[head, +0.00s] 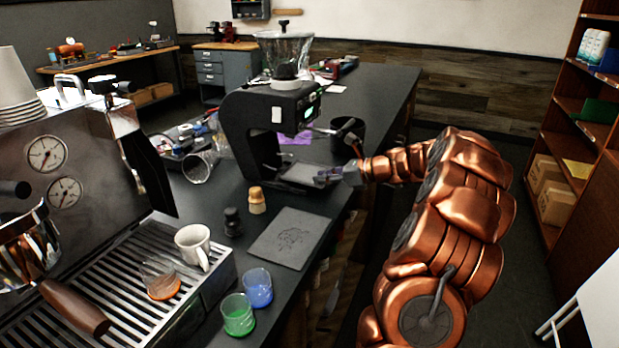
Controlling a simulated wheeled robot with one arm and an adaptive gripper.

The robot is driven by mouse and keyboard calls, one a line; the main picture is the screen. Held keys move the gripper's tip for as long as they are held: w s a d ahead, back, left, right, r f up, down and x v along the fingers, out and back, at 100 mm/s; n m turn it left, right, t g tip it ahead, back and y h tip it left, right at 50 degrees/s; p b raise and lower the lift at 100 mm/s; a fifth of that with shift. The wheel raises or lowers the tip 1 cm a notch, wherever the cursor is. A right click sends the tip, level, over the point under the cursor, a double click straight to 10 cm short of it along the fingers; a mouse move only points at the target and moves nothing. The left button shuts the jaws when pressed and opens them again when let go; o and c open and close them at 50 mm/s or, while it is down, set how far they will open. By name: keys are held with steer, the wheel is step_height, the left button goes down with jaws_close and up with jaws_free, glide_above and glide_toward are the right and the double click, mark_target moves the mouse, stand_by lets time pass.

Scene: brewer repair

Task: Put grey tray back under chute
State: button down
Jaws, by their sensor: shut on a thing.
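The black coffee grinder (262,118) stands on the dark counter, with a clear hopper on top and its chute side facing right. The grey tray (300,173) is low at the grinder's base, below the chute area. My gripper (335,176) is at the tray's right end and is shut on it. The fingers are small in this view, and the tray's exact fit against the base is hard to tell.
A dark mat (289,238) lies in front of the grinder. A white cup (193,247), green glass (238,315) and blue glass (258,288) stand nearer. A dark container (347,136) stands behind my gripper. A tipped glass (197,167) lies left of the grinder.

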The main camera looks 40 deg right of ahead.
mark_target(310, 178)
steer(key=x, duration=0.2)
steer(key=r+x, duration=0.1)
steer(key=x, duration=0.1)
steer(key=shift+w+a+f+p, duration=0.2)
steer(key=shift+w+a+p, duration=0.1)
steer(key=shift+w, duration=0.1)
steer(key=shift+f, duration=0.25)
steer(key=shift+f, duration=0.2)
steer(key=c, duration=1)
jaws_free()
steer(key=shift+d, duration=0.1)
steer(key=shift+r, duration=0.1)
steer(key=shift+s+d+r, duration=0.1)
steer(key=shift+s+r, duration=0.05)
steer(key=shift+s, duration=0.05)
steer(key=b+v, duration=0.1)
steer(key=v, duration=1)
steer(key=shift+s+d+r, duration=0.1)
steer(key=shift+s, duration=0.2)
